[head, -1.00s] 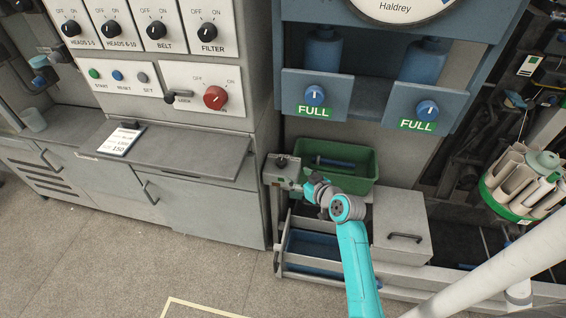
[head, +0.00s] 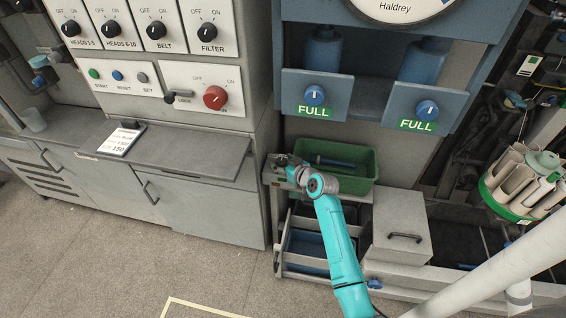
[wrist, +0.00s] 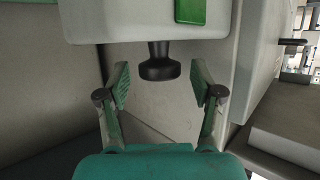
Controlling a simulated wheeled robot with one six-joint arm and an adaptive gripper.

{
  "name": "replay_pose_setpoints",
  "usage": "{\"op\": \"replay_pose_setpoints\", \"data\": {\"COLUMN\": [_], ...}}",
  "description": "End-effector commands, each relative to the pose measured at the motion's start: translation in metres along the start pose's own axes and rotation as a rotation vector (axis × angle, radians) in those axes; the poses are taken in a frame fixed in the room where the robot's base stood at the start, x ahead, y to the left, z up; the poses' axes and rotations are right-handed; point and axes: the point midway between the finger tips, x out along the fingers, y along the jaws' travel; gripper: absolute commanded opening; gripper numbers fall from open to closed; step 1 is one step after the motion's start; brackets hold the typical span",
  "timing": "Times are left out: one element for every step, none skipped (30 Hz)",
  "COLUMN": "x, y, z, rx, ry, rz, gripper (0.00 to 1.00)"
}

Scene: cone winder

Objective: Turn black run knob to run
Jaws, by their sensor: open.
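The black run knob (wrist: 159,68) sticks out from a pale grey box (wrist: 130,22) in the wrist view, with a green patch on the box. My gripper (wrist: 160,82) is open, with one green-padded finger on each side of the knob in the picture. A gap shows between the knob and each finger, and neither touches it. I cannot tell how deep the knob sits between the fingertips. In the head view my gripper (head: 288,163) is at the small grey box left of the green bin and hides the knob there.
The green bin (head: 364,160) stands right beside my gripper. A grey lidded box (head: 402,222) is to the right of my arm. A grey cabinet with control panels (head: 215,165) stands to the left. The floor in front (head: 130,260) is clear.

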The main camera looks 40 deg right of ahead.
Motion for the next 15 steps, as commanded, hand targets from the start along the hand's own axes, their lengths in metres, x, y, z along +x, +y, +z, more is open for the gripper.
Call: {"op": "replay_pose_setpoints", "data": {"x": [0.0012,0.0015,0.0016,0.0016,0.0016,0.0015,0.0015,0.0014,0.0014,0.0014,0.0013,0.0013,0.0013,0.0013,0.0013], "y": [-0.0001,-0.0001,0.0,0.0,0.0,0.0,0.0,0.0,0.0,0.0001,0.0001,0.0001,0.0001,0.0001,0.0001], "z": [0.0002,0.0003,0.0003,0.0003,0.0003,0.0002,0.0002,0.0002,0.0002,0.0002,0.0002,0.0002,0.0002,0.0001,0.0002], "rx": [0.0,0.0,0.0,0.0,0.0,0.0,0.0,0.0,0.0,0.0,0.0,0.0,0.0,0.0,0.0], "ry": [0.0,0.0,0.0,0.0,0.0,0.0,0.0,0.0,0.0,0.0,0.0,0.0,0.0,0.0,0.0], "rz": [0.0,0.0,0.0,0.0,0.0,0.0,0.0,0.0,0.0,0.0,0.0,0.0,0.0,0.0,0.0], "gripper": [0.66,0.66,0.66,0.66,0.66,0.66,0.66,0.66,0.59,0.51,0.44,0.34,0.26,0.19,0.09]}}
